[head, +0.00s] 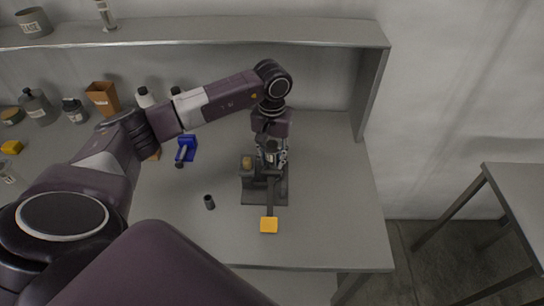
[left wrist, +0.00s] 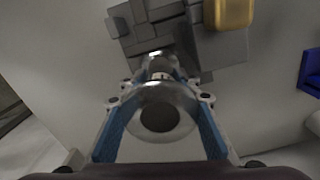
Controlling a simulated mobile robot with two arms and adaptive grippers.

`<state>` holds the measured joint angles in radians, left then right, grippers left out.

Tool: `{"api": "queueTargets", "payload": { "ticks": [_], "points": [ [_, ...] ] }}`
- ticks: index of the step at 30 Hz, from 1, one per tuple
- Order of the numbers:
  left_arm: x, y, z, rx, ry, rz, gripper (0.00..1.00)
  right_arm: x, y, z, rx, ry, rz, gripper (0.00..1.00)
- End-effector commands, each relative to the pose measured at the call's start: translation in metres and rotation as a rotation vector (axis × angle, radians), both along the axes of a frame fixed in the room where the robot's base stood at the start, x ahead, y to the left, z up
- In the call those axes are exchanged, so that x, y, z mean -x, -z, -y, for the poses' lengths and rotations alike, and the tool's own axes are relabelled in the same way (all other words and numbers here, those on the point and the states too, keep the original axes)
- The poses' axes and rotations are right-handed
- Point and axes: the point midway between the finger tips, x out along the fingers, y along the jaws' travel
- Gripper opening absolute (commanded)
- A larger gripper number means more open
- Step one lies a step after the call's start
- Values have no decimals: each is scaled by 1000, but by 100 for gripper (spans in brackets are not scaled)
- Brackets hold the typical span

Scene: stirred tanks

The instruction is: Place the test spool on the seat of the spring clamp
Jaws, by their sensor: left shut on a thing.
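My left gripper (head: 271,156) reaches down over the spring clamp (head: 250,196), a dark device on a flat base. A lever with a yellow pad (head: 269,225) extends from its front. In the left wrist view, my left gripper (left wrist: 160,115) is shut, with its blue pads on either side of a shiny round metal piece, the test spool (left wrist: 178,94). Its near end shows a dark round centre. The clamp's dark grey blocks (left wrist: 165,27) lie beyond it. The spool hides the seat, and I cannot tell whether they touch. My right gripper is not in view.
A small black cylinder (head: 209,203) stands on the table left of the clamp. A blue device (head: 186,149) stands farther back. Bottles and an orange-brown box (head: 103,98) stand at the back left, under a shelf (head: 200,34). The table right of the clamp is clear.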

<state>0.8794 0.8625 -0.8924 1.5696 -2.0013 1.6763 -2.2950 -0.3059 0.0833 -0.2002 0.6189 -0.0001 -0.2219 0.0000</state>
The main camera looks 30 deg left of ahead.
Motion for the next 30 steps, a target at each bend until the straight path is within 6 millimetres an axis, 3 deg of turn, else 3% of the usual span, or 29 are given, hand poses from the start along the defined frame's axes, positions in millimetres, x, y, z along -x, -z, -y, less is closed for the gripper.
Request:
{"api": "queueTargets", "payload": {
  "ticks": [3, 4, 9, 21, 30],
  "points": [
    [0, 2, 0, 1, 0, 1, 1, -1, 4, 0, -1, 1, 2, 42],
    [0, 3, 0, 0, 0, 0, 32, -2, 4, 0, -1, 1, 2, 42],
    [0, 2, 0, 0, -1, 0, 49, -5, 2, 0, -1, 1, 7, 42],
    [-1, -6, 0, 1, -1, 3, 49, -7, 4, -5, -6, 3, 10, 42],
    [-2, -65, 0, 1, -1, 8, 49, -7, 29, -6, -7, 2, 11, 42]
  ]
}}
